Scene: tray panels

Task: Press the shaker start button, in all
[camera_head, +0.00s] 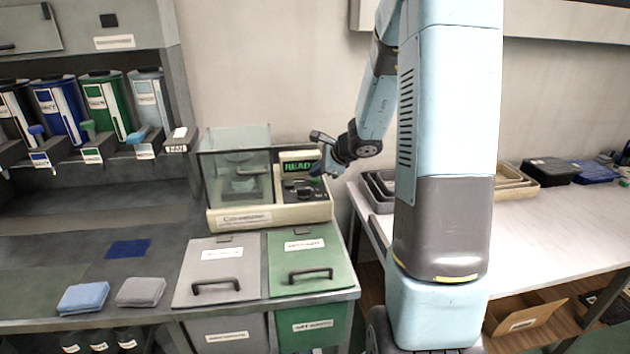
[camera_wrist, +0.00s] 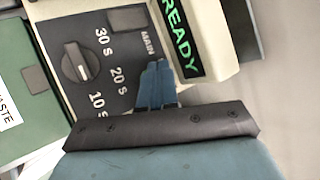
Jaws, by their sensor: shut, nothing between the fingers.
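The shaker (camera_head: 270,215) is a beige machine with a clear box on its left and a dark control panel on its right. Its green READY display (camera_head: 300,166) is lit and also shows in the wrist view (camera_wrist: 180,38). The wrist view shows a dial (camera_wrist: 82,62) marked 10 s, 20 s and 30 s, and a grey rectangular part (camera_wrist: 127,18) beside the word MAIN. My gripper (camera_wrist: 156,68) is shut and empty, its blue fingertips over the panel between the dial and display. I cannot tell whether they touch it. No start button is identifiable; the fingers hide part of the panel.
A grey lid (camera_head: 218,265) and a green lid (camera_head: 298,245) with handles lie in front of the shaker. Coloured dispensers (camera_head: 110,105) stand at left. Folded cloths (camera_head: 84,298) lie at the front left. Grey trays (camera_head: 378,190) sit on the right table.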

